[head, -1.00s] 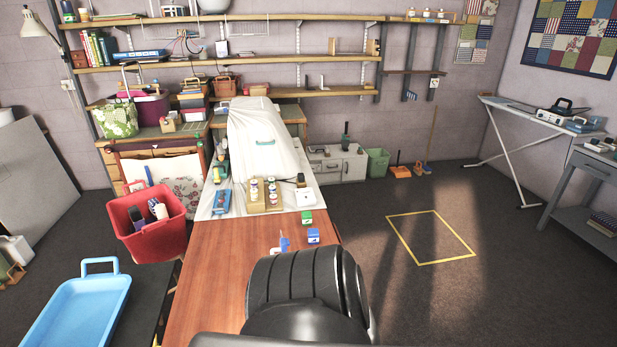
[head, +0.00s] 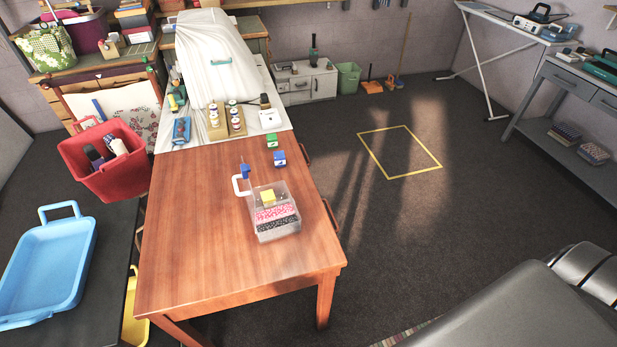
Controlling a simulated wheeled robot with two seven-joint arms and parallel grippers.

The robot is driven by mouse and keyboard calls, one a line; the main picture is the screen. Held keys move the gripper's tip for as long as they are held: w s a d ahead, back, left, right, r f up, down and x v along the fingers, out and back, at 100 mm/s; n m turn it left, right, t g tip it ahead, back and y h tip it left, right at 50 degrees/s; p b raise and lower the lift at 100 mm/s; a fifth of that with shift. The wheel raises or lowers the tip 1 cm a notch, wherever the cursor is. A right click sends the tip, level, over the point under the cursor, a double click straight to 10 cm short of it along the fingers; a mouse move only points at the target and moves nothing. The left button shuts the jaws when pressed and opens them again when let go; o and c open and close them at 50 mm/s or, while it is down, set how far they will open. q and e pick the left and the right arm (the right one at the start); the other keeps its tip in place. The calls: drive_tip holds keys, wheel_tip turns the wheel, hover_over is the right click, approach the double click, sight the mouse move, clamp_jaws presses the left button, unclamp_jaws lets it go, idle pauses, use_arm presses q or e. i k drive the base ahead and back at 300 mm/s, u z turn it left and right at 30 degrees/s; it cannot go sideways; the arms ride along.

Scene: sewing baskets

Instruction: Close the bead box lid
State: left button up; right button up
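The bead box (head: 276,226) is a clear box on the wooden table. Pink beads and dark beads fill its near part. Neither of my grippers is in view. A dark link of my arm fills the lower right corner, apart from the box.
The table's (head: 205,240) near and left parts are clear. A blue tray (head: 48,265) lies left.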

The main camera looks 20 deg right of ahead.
sight(249, 197)
drive_tip(key=z, duration=0.15)
drive_tip(key=i, duration=0.55)
drive_tip(key=z, duration=1.2)
drive_tip(key=k, duration=0.6)
drive_tip(key=u, duration=0.6)
